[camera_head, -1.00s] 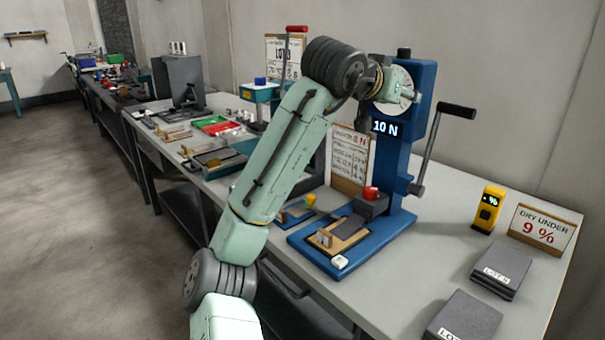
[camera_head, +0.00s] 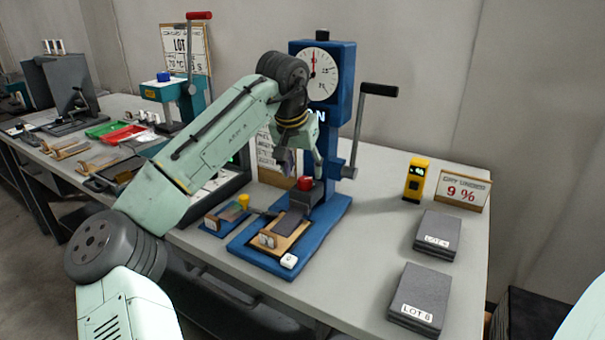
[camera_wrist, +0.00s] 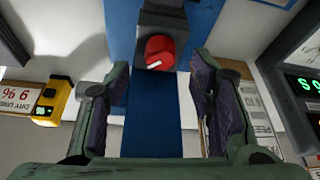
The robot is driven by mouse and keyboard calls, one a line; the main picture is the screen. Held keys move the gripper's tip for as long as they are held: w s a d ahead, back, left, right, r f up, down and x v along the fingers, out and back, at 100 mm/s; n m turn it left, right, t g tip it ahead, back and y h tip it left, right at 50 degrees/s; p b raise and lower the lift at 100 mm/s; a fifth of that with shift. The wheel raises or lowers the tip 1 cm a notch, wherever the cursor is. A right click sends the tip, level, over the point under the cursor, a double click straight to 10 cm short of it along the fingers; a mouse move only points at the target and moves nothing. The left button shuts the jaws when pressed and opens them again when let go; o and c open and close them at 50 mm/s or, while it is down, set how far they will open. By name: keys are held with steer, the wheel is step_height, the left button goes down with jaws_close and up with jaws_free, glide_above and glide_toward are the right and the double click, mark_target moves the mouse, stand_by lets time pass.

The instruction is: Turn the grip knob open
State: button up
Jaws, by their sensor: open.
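The grip knob is a red round knob (camera_head: 305,184) on a dark grey block of the blue test stand (camera_head: 334,207). In the wrist view the red knob (camera_wrist: 160,52) shows a white mark on its face. My gripper (camera_head: 300,160) is open and above the knob in the head view. In the wrist view my gripper's two purple-padded fingers (camera_wrist: 160,85) stand apart, with the knob beyond the gap between them. The fingers do not touch the knob. A dark strip (camera_head: 291,222) lies by the grey block.
A crank handle (camera_head: 378,90) sticks out right of the stand's dial (camera_head: 320,74). A yellow meter (camera_head: 416,180), a "9 %" sign (camera_head: 463,190) and lot blocks (camera_head: 437,234) stand at right. A small blue fixture (camera_head: 228,216) is left. Bench between stand and lot blocks is clear.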

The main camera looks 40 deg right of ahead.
mark_target(305, 179)
steer(key=shift+x, duration=1.75)
steer(key=shift+c, duration=0.6)
steer(key=c, duration=1)
steer(key=shift+c, duration=0.2)
